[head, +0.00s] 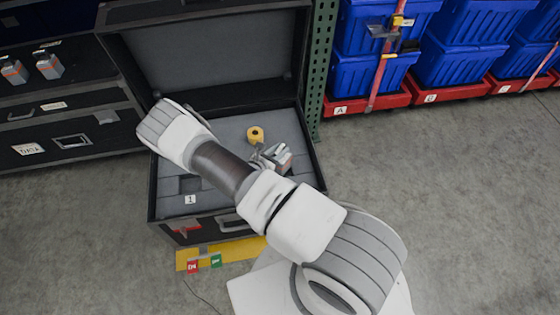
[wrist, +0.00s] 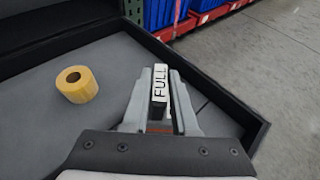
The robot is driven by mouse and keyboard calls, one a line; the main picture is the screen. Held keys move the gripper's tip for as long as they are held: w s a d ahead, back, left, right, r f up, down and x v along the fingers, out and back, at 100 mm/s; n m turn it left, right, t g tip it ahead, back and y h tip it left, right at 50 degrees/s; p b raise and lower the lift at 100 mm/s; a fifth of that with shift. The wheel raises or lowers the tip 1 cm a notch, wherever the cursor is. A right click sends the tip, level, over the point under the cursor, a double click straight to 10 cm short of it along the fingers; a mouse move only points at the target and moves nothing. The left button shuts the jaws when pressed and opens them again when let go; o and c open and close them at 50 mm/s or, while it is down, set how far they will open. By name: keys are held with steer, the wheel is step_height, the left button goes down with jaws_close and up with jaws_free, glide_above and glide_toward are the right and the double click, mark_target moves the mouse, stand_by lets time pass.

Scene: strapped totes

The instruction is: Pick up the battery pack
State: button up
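The battery pack (wrist: 159,85), dark with a white label reading "FULL", is between the two fingers of my gripper (wrist: 161,100) in the wrist view. It fills the gap at the fingertips, and the fingers look shut on it. In the head view, my gripper (head: 266,157) is over the right part of the open black case, with the grey and reddish pack (head: 284,162) at its end. The pack's lower part is hidden by the fingers. I cannot tell whether it touches the case's grey foam.
A yellow tape roll (head: 255,134) lies on the foam, left of my gripper in the wrist view (wrist: 77,84). The case's raised lid (head: 205,55) stands behind. Two similar packs (head: 48,66) stand on the left shelf. Blue totes (head: 460,60) are back right; floor at right is clear.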

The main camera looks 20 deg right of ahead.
jaws_close()
stand_by(1.0)
